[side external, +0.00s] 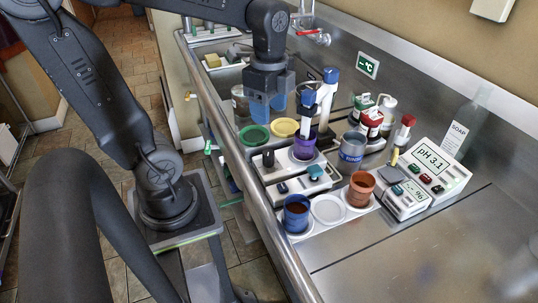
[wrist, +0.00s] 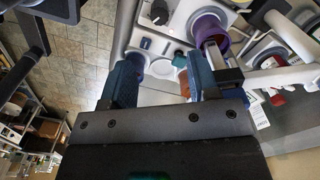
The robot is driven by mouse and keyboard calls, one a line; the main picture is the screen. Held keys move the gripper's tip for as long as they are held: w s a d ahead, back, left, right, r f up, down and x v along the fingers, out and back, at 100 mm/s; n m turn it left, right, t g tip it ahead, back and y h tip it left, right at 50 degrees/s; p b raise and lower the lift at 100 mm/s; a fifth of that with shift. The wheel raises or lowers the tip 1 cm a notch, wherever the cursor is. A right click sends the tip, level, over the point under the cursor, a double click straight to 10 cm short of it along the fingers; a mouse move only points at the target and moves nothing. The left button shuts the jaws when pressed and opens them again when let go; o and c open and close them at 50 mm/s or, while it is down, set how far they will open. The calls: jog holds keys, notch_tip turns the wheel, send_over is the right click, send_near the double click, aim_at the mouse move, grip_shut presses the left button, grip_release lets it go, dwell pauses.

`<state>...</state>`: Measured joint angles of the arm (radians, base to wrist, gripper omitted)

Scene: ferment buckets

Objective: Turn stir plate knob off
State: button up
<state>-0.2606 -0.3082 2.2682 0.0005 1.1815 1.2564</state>
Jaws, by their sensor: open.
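The white stir plate (side external: 284,170) stands on the steel bench in the middle of the side external view, with a purple cup (side external: 304,149) on it. A dark upright knob (side external: 268,157) is on its left part. In the wrist view the knob (wrist: 159,13) is near the top, left of the purple cup (wrist: 210,30). My gripper (side external: 267,108) is open, with blue fingers pointing down, above and behind the stir plate in the side external view. In the wrist view its fingers (wrist: 161,82) are apart with nothing held between them. The gripper is clear of the knob.
In front are a box with a teal knob (side external: 316,172), a blue cup (side external: 296,214) and a terracotta cup (side external: 362,190). Green (side external: 254,136) and yellow (side external: 285,127) dishes lie behind.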

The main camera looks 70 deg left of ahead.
aim_at(269, 152)
notch_tip(269, 152, down, 13)
jog(key=shift+f, duration=0.2)
dwell(0.4)
jog(key=c, duration=0.9)
